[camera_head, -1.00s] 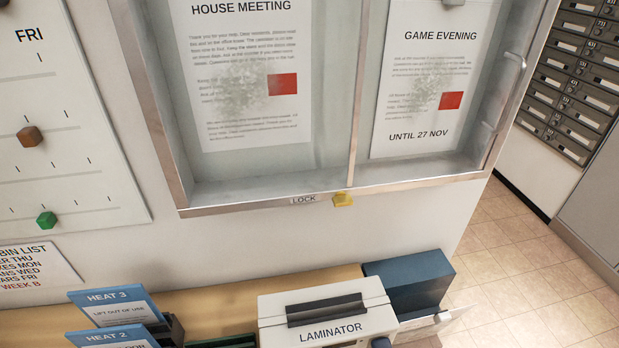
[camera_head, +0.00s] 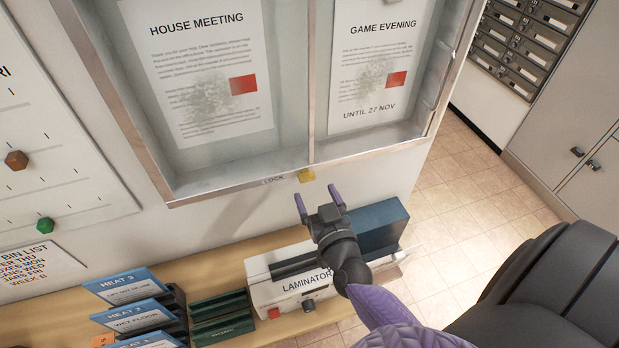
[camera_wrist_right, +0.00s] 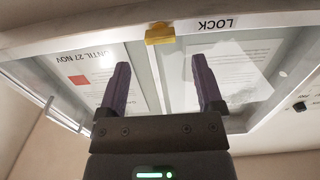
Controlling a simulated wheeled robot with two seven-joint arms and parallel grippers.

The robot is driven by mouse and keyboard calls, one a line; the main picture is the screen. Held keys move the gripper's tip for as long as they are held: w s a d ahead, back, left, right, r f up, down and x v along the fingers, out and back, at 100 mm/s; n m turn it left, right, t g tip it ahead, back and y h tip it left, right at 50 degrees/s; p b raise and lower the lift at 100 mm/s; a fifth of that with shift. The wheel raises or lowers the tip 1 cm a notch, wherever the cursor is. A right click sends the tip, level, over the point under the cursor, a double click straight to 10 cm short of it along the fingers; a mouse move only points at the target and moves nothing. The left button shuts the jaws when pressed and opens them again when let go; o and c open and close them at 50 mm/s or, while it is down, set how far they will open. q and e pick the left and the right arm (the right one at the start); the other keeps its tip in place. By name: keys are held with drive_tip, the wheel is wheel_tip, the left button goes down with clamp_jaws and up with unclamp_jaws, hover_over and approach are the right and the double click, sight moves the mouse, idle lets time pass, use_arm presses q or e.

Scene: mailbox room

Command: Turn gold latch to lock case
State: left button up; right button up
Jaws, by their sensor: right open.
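The gold latch (camera_head: 306,176) is a small yellow block on the lower frame of the wall-mounted glass notice case (camera_head: 220,186), just right of the word LOCK. My right gripper (camera_head: 319,196) is open and empty, just below the latch and apart from it, with its purple fingers pointing up towards the case. In the right wrist view the latch (camera_wrist_right: 160,33) appears beyond the fingertips, roughly midway between the two fingers (camera_wrist_right: 158,68). The case holds HOUSE MEETING and GAME EVENING notices behind its front. My left gripper is not in view.
Below the case, a shelf (camera_head: 185,268) carries a white laminator (camera_head: 275,293), a dark blue box (camera_head: 383,224), green items (camera_head: 220,318) and blue HEAT signs (camera_head: 125,284). A dark rounded object (camera_head: 550,290) is at lower right. Tiled floor (camera_head: 450,200) lies open to the right.

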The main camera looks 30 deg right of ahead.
sight(308, 180)
drive_tip(key=x, duration=0.4)
drive_tip(key=shift+w, duration=0.25)
clamp_jaws()
